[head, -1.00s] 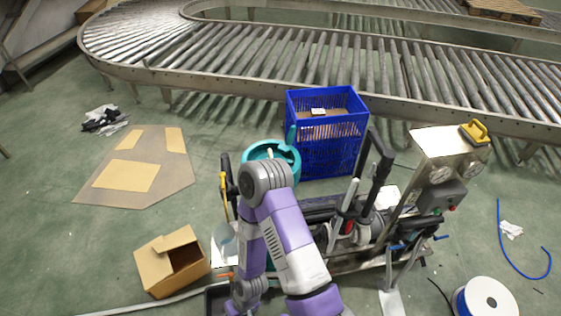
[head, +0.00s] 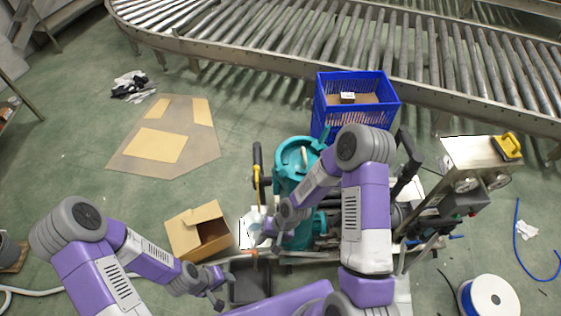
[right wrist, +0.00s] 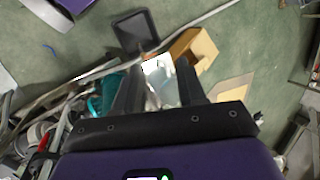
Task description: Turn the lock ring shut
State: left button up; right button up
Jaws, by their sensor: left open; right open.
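A teal machine (head: 298,160) with a round top stands on a cart in the middle of the head view, partly hidden by my right arm. I cannot make out the lock ring for certain. My right gripper (head: 266,232) is left of the teal machine and above a white sheet. In the right wrist view its two dark fingers (right wrist: 160,88) are apart, with a pale surface beyond and nothing held. My left gripper (head: 216,292) is open and empty at the lower middle of the head view, left of a black tray (head: 250,281).
An open cardboard box (head: 198,232) is on the floor left of the cart. A blue crate (head: 357,112) stands behind it, before a roller conveyor (head: 270,45). A steel panel with a yellow handle (head: 481,155) and a white spool (head: 490,298) are at right.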

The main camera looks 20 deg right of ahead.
jog(key=w+d+r+m+h, duration=0.15)
jog(key=w+r, duration=0.25)
jog(key=w, duration=0.5)
notch_tip(320, 180, up, 12)
jog(key=m+h, duration=0.4)
jog(key=m, duration=0.2)
send_over(280, 173)
jog(key=shift+w+r+y, duration=0.15)
jog(key=shift+w+y, duration=0.1)
jog(key=shift+w, duration=0.2)
jog(key=shift+d+f+m, duration=0.1)
jog(key=shift+f+m, duration=0.15)
jog(key=shift+f, duration=0.05)
notch_tip(280, 173, down, 7)
jog(key=shift+r, duration=0.15)
jog(key=shift+c, duration=0.4)
grip_shut()
